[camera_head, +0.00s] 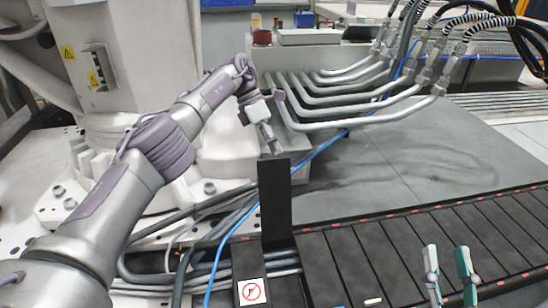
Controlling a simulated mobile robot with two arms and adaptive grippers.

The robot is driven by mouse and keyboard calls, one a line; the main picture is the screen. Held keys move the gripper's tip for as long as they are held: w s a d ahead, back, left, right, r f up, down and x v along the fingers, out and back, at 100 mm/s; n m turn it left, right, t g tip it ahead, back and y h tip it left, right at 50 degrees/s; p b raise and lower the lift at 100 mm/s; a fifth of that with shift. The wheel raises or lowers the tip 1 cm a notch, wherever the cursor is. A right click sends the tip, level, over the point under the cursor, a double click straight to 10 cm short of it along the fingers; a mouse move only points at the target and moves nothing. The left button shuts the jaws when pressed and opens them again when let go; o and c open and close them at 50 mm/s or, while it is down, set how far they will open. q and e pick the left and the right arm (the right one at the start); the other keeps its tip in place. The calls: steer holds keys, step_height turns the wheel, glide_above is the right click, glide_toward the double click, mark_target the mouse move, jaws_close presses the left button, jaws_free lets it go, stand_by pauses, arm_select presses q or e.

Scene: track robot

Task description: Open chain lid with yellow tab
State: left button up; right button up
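A dark cable chain (400,252) runs along the lower right, covered by a row of dark lids with small red marks. One dark lid (275,205) stands upright, with cables exposed to its left. I cannot make out a yellow tab on it. My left gripper (271,140) is just above the upright lid's top edge; whether it touches the lid or how far its fingers are apart is unclear. My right gripper (450,276) is open, with two spaced fingers, one grey and one green, over the chain at lower right. Nothing shows between them.
Black and grey cables and a blue hose (225,245) lie left of the lid. Bent metal pipes (370,115) stand behind it. A white machine base (110,130) is at the left. A red sign sticker (252,291) is at the bottom. Bare grey floor plate (400,165) lies behind the chain.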

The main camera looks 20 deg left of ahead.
arm_select(q)
steer(key=shift+r, duration=2.75)
